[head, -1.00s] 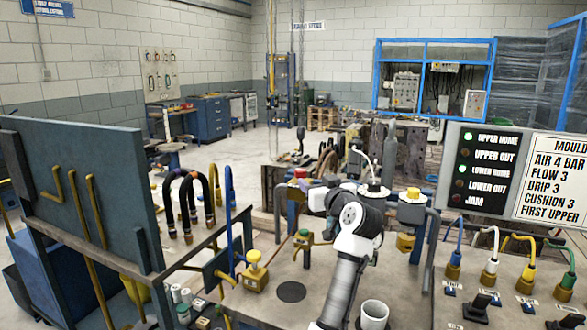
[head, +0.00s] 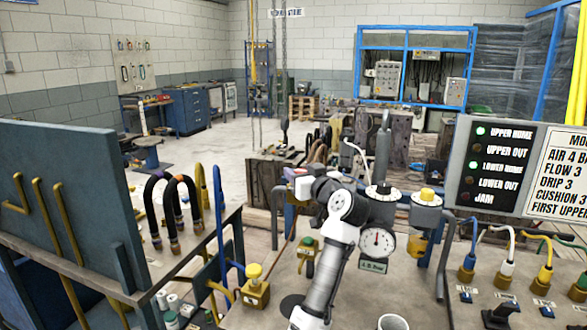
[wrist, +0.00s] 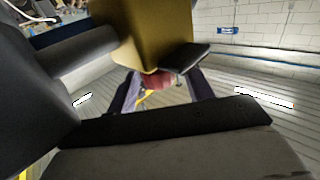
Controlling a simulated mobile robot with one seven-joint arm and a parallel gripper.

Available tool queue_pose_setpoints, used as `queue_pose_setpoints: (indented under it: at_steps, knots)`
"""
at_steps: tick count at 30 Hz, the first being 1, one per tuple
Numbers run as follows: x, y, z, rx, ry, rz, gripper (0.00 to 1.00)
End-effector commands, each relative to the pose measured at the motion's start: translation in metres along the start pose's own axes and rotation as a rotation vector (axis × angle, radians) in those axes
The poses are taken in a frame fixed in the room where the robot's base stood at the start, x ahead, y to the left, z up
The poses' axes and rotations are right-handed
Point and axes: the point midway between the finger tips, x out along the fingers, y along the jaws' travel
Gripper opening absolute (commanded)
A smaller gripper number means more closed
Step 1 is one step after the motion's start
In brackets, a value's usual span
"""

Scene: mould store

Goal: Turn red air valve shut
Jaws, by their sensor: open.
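A small red part (wrist: 158,80), perhaps the red air valve's handle, shows in the wrist view just below a brass-coloured block (wrist: 150,35) that covers its upper side. Dark bars stand apart on either side of it, and I see no contact. I cannot make out its turn position. In the head view my gripper (head: 302,187) is at the end of my white arm, left of the round gauge, with its fingertips mostly hidden. It is open with nothing seen in it. The red valve is not clear in the head view.
A dial gauge (head: 376,241) and a grey regulator with a yellow cap (head: 426,205) stand right of my arm. A yellow-knobbed valve (head: 254,284) is on the bench at left. Black looped hoses (head: 175,210) stand further left. Coloured cables (head: 468,255) and a sign panel (head: 500,165) are at right.

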Motion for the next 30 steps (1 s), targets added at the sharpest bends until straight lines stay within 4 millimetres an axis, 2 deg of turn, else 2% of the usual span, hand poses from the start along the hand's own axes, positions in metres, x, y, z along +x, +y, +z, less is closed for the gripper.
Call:
queue_pose_setpoints:
  at_steps: [15,25,30]
  knots:
    - [-0.0013,0.0022,0.0,0.0,0.0,0.0,0.51]
    - [-0.0013,0.0021,-0.0001,0.0,0.0,0.0,0.08]
    - [-0.0012,0.0019,-0.0001,-0.001,0.0,0.009,0.08]
